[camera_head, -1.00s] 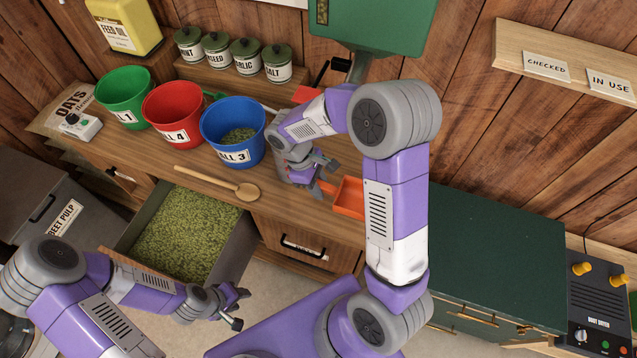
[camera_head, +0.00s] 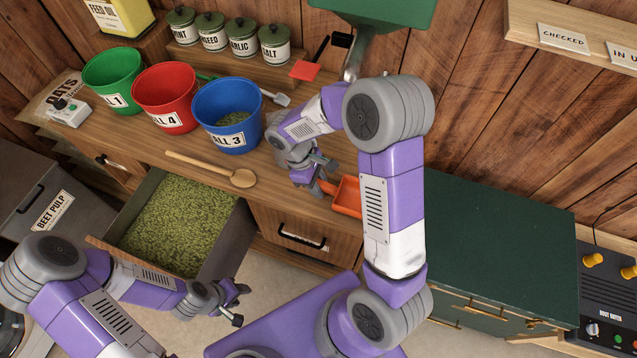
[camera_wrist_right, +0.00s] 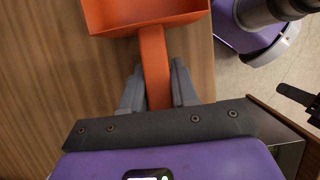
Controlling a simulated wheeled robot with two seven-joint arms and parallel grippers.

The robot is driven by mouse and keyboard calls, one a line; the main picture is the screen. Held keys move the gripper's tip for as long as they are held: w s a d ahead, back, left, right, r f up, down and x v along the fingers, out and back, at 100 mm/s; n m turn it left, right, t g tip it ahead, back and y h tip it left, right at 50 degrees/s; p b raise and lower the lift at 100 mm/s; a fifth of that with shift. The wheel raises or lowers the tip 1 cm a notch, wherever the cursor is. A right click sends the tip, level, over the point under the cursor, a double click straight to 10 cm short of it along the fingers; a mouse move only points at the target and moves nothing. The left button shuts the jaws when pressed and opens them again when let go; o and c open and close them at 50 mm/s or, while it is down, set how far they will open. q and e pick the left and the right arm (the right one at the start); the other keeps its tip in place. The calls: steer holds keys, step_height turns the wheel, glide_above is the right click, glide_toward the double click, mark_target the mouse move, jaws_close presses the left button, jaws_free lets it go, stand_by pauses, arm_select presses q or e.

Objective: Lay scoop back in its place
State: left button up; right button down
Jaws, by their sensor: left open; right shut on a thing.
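The orange scoop (camera_head: 347,195) is at the right end of the wooden counter, beside its front edge. My right gripper (camera_head: 325,178) is shut on the scoop's handle. In the right wrist view, the orange handle (camera_wrist_right: 155,62) runs between the two grey fingers of the gripper (camera_wrist_right: 157,80), and the scoop's tray (camera_wrist_right: 150,12) points away from the wrist over the wood. I cannot tell whether the scoop touches the counter. My left gripper (camera_head: 232,302) is open and empty, low in front of the open drawer.
An open drawer (camera_head: 232,237) holds green pellets. Blue (camera_head: 210,105), red (camera_head: 150,85) and green (camera_head: 105,68) buckets stand on the counter. A wooden spoon (camera_head: 205,168) lies in front of them. A grey scoop (camera_head: 280,98) and a red one (camera_head: 305,70) lie behind.

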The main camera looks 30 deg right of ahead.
steer(key=c, duration=0.8)
jaws_free()
steer(key=p+v, duration=0.1)
steer(key=v, duration=0.6)
steer(key=shift+a+r+p, duration=0.1)
steer(key=shift+r+p, duration=0.25)
steer(key=shift+p, duration=0.05)
step_height(320, 180, up, 8)
steer(key=p, duration=0.7)
